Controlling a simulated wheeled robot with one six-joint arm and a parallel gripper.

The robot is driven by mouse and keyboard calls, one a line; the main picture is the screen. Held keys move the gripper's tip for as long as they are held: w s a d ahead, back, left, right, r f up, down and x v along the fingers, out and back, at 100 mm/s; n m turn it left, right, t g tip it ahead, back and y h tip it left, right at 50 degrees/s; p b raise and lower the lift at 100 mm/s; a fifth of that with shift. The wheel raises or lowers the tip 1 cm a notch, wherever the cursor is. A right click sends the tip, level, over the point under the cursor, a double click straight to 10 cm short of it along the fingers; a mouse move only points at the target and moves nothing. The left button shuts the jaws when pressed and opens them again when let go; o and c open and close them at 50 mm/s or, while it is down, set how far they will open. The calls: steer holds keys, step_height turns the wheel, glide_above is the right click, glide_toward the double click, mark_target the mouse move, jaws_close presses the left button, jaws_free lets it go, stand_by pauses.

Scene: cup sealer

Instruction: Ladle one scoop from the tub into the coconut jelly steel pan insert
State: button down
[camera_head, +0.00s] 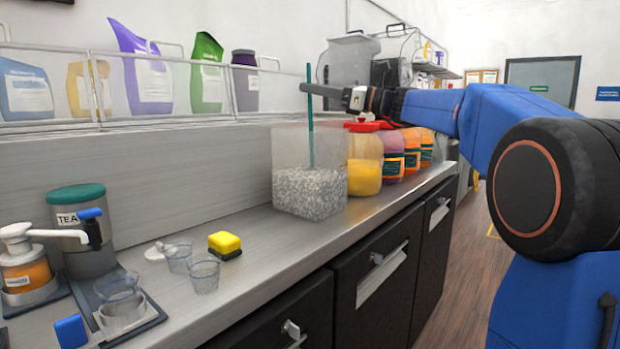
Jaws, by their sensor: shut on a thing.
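A clear square tub (290,155) stands on the steel counter, its lower part full of whitish-grey cubes. A thin teal ladle handle (310,130) rises upright from the tub, its top above the rim. The ladle's bowl is hidden, apparently among the cubes. My gripper (311,89) reaches in from the right above the tub and is shut on the upper part of the ladle handle. I cannot make out a coconut jelly steel pan insert in this view.
Clear cups (204,274), a yellow sponge (224,243), a tea canister (80,225) and a pump bottle (25,265) are at the left. A rack of pouches (143,75) runs above. Counter between sponge and tub is clear.

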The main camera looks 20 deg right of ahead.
steer(key=shift+f, duration=1.4)
steer(key=shift+r, duration=0.15)
step_height(320, 180, up, 20)
stand_by(3.0)
stand_by(1.0)
steer(key=shift+w, duration=0.1)
